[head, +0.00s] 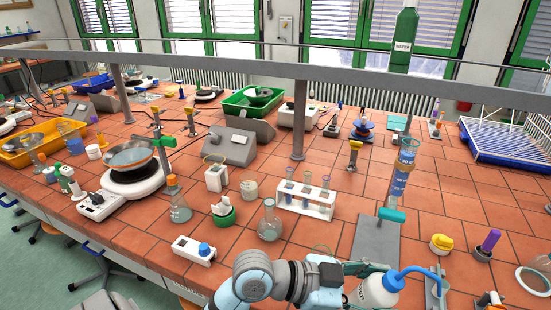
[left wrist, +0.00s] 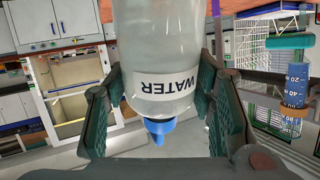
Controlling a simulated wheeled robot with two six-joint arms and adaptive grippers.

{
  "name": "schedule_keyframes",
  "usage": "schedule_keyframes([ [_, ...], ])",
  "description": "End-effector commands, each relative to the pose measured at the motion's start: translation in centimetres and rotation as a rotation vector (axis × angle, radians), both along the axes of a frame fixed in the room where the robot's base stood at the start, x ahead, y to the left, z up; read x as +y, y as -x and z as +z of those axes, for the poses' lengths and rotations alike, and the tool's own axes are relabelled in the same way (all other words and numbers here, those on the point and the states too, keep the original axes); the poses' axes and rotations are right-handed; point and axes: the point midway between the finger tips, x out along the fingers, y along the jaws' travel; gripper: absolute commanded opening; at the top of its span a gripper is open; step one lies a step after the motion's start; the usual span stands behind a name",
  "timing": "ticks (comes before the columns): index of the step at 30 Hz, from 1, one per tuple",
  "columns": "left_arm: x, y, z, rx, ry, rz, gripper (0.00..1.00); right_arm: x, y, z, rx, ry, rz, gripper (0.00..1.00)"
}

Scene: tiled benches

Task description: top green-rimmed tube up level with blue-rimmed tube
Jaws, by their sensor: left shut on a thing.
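A white rack (head: 305,205) stands mid-bench in the head view with three upright tubes: a left tube (head: 289,186), a middle tube (head: 306,190) and a right tube (head: 324,195). The right one has a purplish top; the others' rim colours are too small to tell surely. The tubes seem to hold some liquid; levels are unclear. My left gripper (head: 366,280) is shut around the body of a wash bottle (head: 378,293) with a blue cap and curved spout, right of and nearer than the rack. In the left wrist view, the bottle (left wrist: 165,45) has a WATER label and sits between both fingers.
A graduated cylinder (head: 400,175) with blue liquid stands clamped behind the bottle. Bare tiles lie between rack and cylinder.

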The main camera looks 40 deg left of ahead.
Motion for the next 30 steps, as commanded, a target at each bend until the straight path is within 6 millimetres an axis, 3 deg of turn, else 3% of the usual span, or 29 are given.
schedule_keyframes([
  [5,6.0,-6.3,-1.6,-0.023,0.038,0.318,0.41,-0.2,-0.1,-0.3,-0.002,0.003,0.001,0.59],
  [9,13.2,-11.5,-1.8,-0.066,0.08,0.644,0.41,-0.3,-0.2,-0.5,-0.004,0.004,0.001,0.59],
  [13,21.0,-15.1,-0.5,-0.124,0.11,0.958,0.41,-0.3,-0.3,-0.7,-0.005,0.004,0.001,0.59],
  [18,29.1,-17.0,2.6,-0.197,0.134,1.266,0.41,-0.3,-0.4,-1.0,-0.007,0.004,0.001,0.59],
  [23,32.6,-17.2,4.7,-0.237,0.144,1.4,0.41,-0.3,-0.4,-1.1,-0.007,0.004,0.001,0.59],
  [30,33.0,-16.7,6.6,-0.296,0.179,1.414,0.41,-0.3,-0.4,-1.8,-0.007,0.004,0.001,0.59],
])
